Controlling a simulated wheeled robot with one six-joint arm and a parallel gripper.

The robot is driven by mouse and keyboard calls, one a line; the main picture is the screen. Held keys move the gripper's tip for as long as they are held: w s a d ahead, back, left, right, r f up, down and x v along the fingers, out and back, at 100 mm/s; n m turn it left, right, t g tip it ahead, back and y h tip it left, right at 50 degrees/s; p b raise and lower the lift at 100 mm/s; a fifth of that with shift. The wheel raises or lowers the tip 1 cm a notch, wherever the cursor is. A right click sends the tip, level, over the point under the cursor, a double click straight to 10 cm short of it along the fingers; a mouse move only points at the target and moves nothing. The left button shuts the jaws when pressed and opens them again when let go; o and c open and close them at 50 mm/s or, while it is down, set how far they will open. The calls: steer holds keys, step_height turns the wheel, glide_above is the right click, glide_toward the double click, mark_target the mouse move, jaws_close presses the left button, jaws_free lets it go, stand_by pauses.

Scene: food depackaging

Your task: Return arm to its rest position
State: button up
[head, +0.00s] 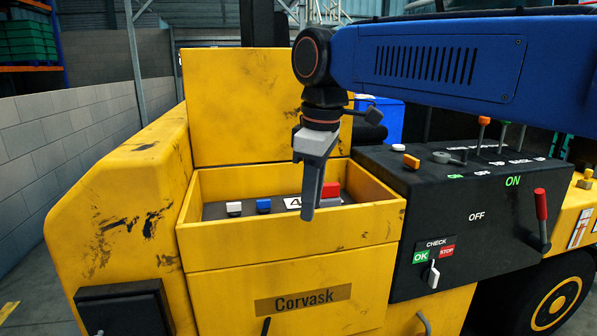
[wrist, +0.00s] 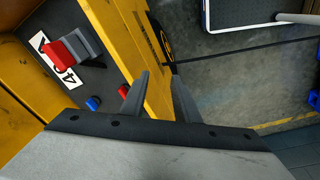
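A black control panel (head: 450,260) with levers and a red-handled lever (head: 541,205) stands at right. A grey wall (head: 60,140) is at left.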

steer(key=s+d+f+m+t, duration=0.1)
steer(key=s+d+f+m, duration=0.2)
steer(key=d, duration=0.5)
steer(key=s+d+f+m+t, duration=0.1)
steer(key=s+d+f+m, duration=0.15)
steer(key=d+f, duration=0.4)
steer(key=s+d+f+m+t+h, duration=0.1)
steer(key=s+d+f+m, duration=0.7)
steer(key=d+f, duration=0.4)
steer(key=shift+s+f+m+t, duration=0.3)
steer(key=shift+s+f+m, duration=0.05)
steer(key=shift+s+f, duration=0.4)
steer(key=shift+a+r, duration=0.1)
